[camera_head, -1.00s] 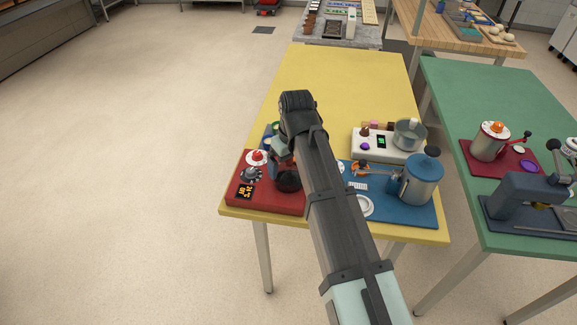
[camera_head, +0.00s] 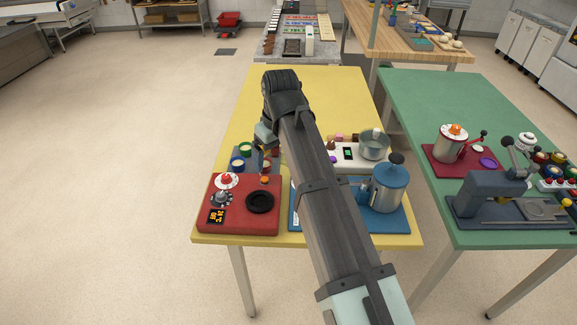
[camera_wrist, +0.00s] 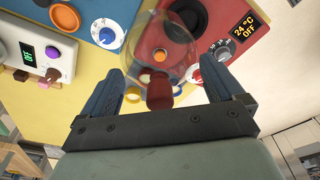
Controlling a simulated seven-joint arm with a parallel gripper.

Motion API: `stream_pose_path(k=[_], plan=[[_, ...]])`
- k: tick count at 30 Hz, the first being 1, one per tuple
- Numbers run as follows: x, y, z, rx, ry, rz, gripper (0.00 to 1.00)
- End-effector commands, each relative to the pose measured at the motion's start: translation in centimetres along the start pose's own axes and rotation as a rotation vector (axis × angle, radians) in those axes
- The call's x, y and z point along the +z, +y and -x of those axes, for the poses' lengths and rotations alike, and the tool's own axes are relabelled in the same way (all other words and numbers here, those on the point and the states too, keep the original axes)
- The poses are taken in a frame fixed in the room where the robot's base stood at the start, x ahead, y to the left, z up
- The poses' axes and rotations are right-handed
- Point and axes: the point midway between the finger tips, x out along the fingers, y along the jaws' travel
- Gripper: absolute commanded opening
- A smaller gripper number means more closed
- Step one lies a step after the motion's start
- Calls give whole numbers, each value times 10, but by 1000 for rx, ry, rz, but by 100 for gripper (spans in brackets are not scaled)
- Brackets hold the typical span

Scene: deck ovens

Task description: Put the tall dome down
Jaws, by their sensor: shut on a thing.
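The tall dome (camera_wrist: 160,42) is clear, with a dark red knob (camera_wrist: 159,92) on top. In the wrist view the knob is between the fingers of my gripper (camera_wrist: 160,88), which is shut on it. The red hot plate (camera_wrist: 207,42) and yellow table show through the dome. In the head view my gripper (camera_head: 267,137) is above the yellow table (camera_head: 310,85), behind the red hot plate (camera_head: 240,220), near a grey tray of jars (camera_head: 238,172). My arm partly hides it, and the dome's lower rim is hard to make out there.
A blue base with a lidded pot (camera_head: 388,190) stands right of the red plate. Behind it is a white unit with a metal pot (camera_head: 374,145). The back of the yellow table is clear. A green table (camera_head: 430,110) with more devices stands at the right.

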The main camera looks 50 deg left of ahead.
Motion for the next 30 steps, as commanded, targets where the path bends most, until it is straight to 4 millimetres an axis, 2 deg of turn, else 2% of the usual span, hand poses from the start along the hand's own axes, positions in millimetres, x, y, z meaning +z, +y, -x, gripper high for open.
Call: stream_pose_path(k=[1,6,9,12,15,19,25,30], plan=[[0,21,-6,3,-2,-25,71],[-21,95,-26,15,-1,-97,71],[-41,131,-38,17,-1,-109,71],[-65,153,-45,15,1,-87,71],[-84,160,-46,9,2,-47,71],[-96,166,-45,0,2,14,71],[-94,164,-51,-8,1,70,71],[-90,164,-72,-9,0,73,71]])
